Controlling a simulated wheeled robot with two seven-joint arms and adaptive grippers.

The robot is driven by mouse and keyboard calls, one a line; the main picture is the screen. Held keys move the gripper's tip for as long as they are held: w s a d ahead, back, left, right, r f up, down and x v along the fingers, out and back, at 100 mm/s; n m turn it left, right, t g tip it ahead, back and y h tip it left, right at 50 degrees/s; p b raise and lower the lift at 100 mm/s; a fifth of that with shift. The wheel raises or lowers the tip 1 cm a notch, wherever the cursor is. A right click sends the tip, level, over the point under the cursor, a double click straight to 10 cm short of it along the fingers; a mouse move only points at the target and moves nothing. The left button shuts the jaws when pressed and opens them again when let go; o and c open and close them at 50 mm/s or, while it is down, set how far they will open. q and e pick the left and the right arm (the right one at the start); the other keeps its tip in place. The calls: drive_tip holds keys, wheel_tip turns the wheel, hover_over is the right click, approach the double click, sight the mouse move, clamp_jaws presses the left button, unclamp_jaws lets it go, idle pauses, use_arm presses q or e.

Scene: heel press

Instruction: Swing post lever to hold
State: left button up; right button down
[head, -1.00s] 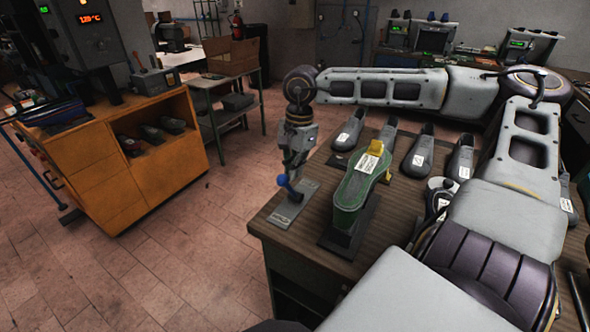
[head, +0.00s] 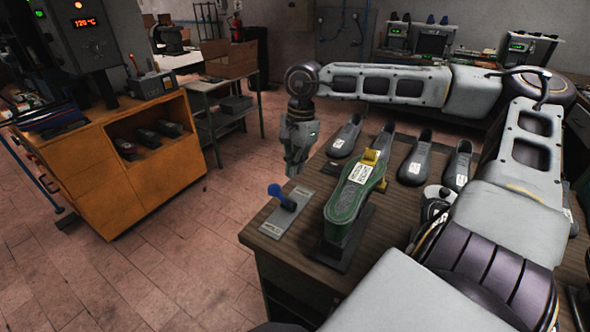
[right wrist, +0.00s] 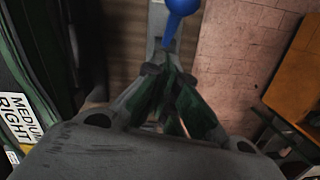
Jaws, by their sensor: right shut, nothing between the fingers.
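The post lever is a short blue-knobbed handle (head: 280,195) on a flat grey metal plate (head: 290,213) at the left corner of the bench. It leans toward the upper left in the head view. In the right wrist view the blue knob (right wrist: 183,6) shows at the top, beyond the fingertips. My right gripper (head: 292,170) is shut and empty, just above and behind the lever, apart from it. A green shoe form (head: 345,215) with a yellow block (head: 372,158) stands on a dark post to the right of the plate. My left gripper is not in view.
Several grey shoe lasts (head: 415,164) with white labels stand along the bench (head: 300,255). An orange cabinet (head: 90,185) with a machine on top stands at the left. The tiled floor (head: 180,240) between cabinet and bench is clear.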

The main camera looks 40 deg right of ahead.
wheel_tip(320, 180, up, 9)
drive_tip(key=s+a, duration=0.1)
drive_tip(key=a, duration=0.1)
drive_tip(key=shift+a+r, duration=0.15)
drive_tip(key=shift+a, duration=0.15)
drive_tip(key=shift+s, duration=0.1)
idle(0.6)
